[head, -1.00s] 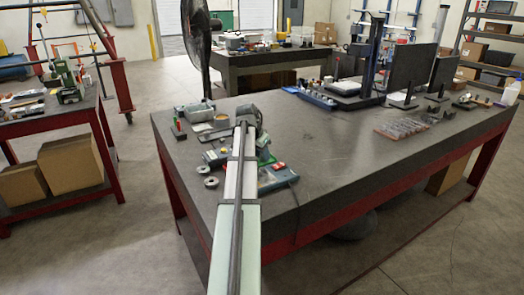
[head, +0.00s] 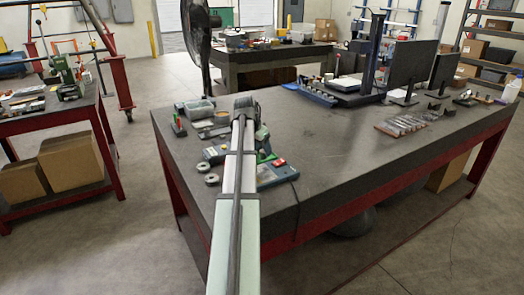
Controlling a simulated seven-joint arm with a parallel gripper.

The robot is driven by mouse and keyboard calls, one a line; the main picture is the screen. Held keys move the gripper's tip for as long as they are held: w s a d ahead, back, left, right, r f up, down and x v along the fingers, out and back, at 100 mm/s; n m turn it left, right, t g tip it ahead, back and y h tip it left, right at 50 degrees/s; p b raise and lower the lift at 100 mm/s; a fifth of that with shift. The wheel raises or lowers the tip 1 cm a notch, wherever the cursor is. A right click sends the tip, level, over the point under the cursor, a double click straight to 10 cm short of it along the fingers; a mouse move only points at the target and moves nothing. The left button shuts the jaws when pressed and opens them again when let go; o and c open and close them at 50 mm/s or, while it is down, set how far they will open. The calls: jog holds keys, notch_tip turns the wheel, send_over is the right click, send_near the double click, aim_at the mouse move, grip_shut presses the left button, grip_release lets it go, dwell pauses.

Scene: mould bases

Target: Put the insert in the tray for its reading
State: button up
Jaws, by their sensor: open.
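My arm reaches from the bottom edge over the near left part of the grey workbench (head: 330,140). My gripper (head: 246,103) is at its far end, dark and small, above the bench clutter; its fingertips are hard to make out and I see nothing held. A small grey-green open tray (head: 199,109) stands left of it at the bench's far left. A blue-green device with a small panel (head: 277,172) lies right of my arm, partly hidden by it. Two grey rings (head: 207,173) lie left of my arm. I cannot tell which piece is the insert.
A red and green upright item (head: 178,125) stands at the left bench edge. A blue bin rack (head: 318,96), monitors (head: 412,72) and a flat rack of clear parts (head: 400,125) stand farther right. The bench middle is clear.

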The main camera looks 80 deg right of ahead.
jog(key=v, duration=1.2)
jog(key=shift+d, duration=0.1)
jog(key=shift+c, duration=0.3)
dwell(0.5)
